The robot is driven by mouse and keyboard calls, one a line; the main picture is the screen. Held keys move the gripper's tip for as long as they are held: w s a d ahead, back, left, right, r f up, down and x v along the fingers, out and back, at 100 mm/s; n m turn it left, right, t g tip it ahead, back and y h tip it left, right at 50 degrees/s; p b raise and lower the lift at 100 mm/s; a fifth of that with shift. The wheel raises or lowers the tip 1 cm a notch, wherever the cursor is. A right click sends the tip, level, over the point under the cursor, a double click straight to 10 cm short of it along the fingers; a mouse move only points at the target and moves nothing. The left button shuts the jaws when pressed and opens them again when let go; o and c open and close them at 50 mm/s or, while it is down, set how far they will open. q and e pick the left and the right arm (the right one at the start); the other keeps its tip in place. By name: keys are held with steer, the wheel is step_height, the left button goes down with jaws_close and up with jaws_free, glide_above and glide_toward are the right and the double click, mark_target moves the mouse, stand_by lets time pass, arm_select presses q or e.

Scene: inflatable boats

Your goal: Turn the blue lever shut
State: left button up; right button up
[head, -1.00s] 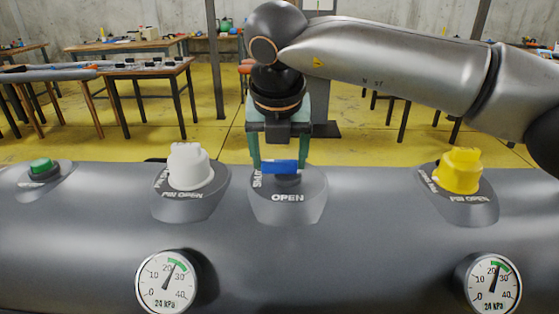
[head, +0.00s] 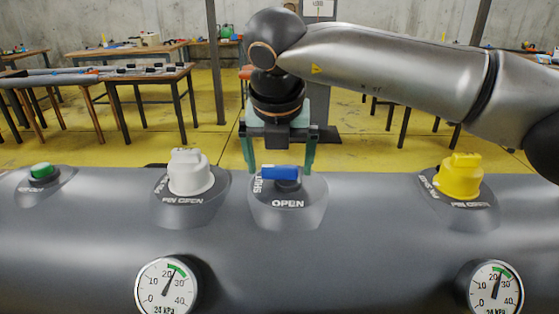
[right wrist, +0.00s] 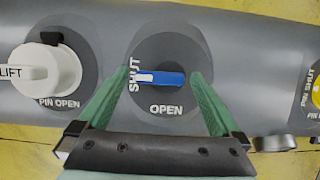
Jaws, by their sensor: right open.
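The blue lever (head: 281,172) sits on a dark round valve mount on the grey tube (head: 380,240) in the head view. In the right wrist view the blue lever (right wrist: 168,79) lies crosswise, its white tip on the left at the word SHUT. The word OPEN is printed on the near side of the mount. My right gripper (head: 279,167) points down over the valve, open, with one green finger on each side of the lever. In the right wrist view the right gripper (right wrist: 160,76) shows gaps beside both lever ends. My left gripper is out of view.
A white cap (head: 188,174) stands left of the valve and a yellow cap (head: 460,177) right. A green button (head: 42,170) is at far left. Two pressure gauges (head: 167,284) (head: 495,287) face me on the tube. Tables (head: 150,75) stand behind.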

steer(key=shift+s+r, duration=0.1)
steer(key=shift+r, duration=0.3)
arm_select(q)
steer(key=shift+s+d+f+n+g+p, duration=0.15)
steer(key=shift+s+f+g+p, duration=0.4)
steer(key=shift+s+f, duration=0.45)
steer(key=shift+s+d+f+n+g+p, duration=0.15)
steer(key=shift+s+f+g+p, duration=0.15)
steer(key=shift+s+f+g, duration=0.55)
arm_select(e)
steer(key=v, duration=1.1)
steer(key=shift+s+r, duration=0.25)
steer(key=shift+r, duration=0.05)
